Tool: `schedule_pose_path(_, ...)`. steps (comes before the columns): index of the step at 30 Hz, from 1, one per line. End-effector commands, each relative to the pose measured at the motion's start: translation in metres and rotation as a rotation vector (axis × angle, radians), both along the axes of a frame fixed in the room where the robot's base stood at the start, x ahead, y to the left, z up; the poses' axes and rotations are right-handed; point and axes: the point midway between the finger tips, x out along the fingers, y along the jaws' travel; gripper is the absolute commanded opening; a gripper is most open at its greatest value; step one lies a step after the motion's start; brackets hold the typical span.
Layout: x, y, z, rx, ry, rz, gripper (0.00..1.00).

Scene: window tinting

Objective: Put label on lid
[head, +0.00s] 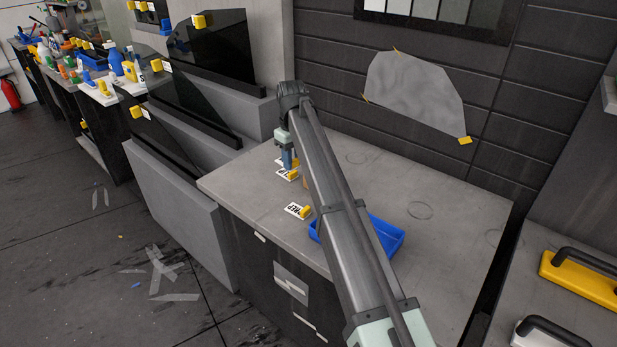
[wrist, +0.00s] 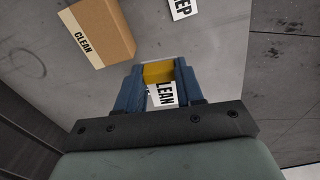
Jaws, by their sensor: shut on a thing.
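My gripper (wrist: 158,75) has its blue fingers shut on a yellow tab (wrist: 158,73). A white label (wrist: 163,95) reading "CLEAN" shows between the fingers by this tab. In the head view my gripper (head: 289,160) is over the grey bench, partly hidden by my arm. A brown cardboard box (wrist: 108,28) with "CLEAN" on its side lies ahead and left in the wrist view; I cannot make out a separate lid. A second white label (wrist: 182,8), its text cut off to "EP", lies at the top. It shows with a yellow tab in the head view (head: 294,210).
A blue tray (head: 385,235) stands on the bench (head: 440,260), partly behind my arm. The bench to its right is mostly bare. Dark glass panels (head: 215,45) stand at the left. Yellow (head: 580,280) and white handled tools lie at the right.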

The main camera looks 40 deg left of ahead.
Motion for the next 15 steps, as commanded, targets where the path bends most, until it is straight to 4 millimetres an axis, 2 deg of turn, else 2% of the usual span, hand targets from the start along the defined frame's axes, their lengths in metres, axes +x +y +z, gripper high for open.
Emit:
schedule_pose_path(1,0.018,-0.011,0.007,0.006,-0.004,-0.023,0.09)
schedule_pose_path(3,0.038,-0.025,0.015,0.012,-0.009,-0.050,0.09)
schedule_pose_path(9,0.076,-0.057,0.036,0.023,-0.019,-0.094,0.09)
schedule_pose_path(11,0.084,-0.066,0.042,0.022,-0.018,-0.083,0.09)
schedule_pose_path(15,0.079,-0.068,0.044,0.004,-0.006,0.007,0.09)
